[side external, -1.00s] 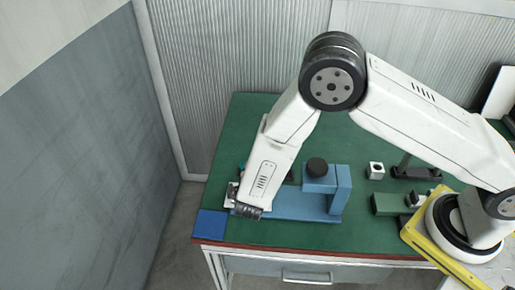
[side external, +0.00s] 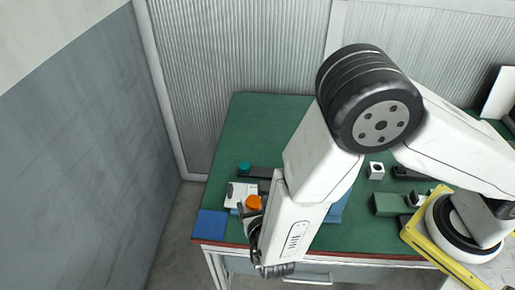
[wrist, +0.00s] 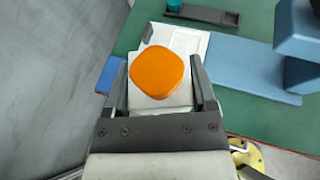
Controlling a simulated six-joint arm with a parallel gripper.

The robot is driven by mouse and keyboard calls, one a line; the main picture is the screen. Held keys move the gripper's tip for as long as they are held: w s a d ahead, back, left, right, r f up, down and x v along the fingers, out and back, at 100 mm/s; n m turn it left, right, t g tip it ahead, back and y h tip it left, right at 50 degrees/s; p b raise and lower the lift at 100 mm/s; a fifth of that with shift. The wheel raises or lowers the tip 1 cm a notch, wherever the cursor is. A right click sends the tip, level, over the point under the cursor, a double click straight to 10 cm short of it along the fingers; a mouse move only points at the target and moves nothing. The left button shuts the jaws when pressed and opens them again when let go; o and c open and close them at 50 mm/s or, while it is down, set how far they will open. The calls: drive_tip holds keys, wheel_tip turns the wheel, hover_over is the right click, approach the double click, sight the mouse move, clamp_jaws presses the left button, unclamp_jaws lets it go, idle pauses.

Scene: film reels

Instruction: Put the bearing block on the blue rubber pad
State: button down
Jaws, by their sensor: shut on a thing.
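I cannot tell whether this is the bearing block. A small white block with a dark hole (side external: 376,170) stands on the green table at the right. The blue rubber pad (side external: 210,224) lies flat and bare at the table's front left corner, left of my gripper. Part of the pad shows in the wrist view (wrist: 110,75), beside the left finger.
A white flat piece (side external: 238,190) lies behind the held block, near the pad. A dark tray (side external: 262,172) with a teal knob (side external: 244,168) is farther back. A blue fixture (wrist: 247,68) stands to the right, mostly hidden by my arm in the side view. The back of the table is clear.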

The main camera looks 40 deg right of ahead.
drive_tip(key=shift+s+a+r, duration=0.1)
drive_tip(key=shift+s+a, duration=0.2)
drive_tip(key=shift+s, duration=0.2)
drive_tip(key=w+a+f, duration=0.4)
drive_tip(key=w, duration=0.4)
hover_over(210, 224)
drive_tip(key=s, duration=0.1)
drive_tip(key=f, duration=0.2)
drive_tip(key=d+f, duration=0.1)
drive_tip(key=f, duration=0.1)
drive_tip(key=shift+s+f, duration=0.15)
drive_tip(key=shift+w+a+f, duration=0.35)
drive_tip(key=shift+w+f, duration=0.2)
drive_tip(key=shift+f, duration=0.1)
drive_tip(key=shift+f, duration=0.1)
drive_tip(key=shift+w+f, duration=0.15)
drive_tip(key=shift+f, duration=0.05)
drive_tip(key=shift+a+f, duration=0.1)
drive_tip(key=shift+f, duration=1.35)
drive_tip(key=shift+f, duration=0.15)
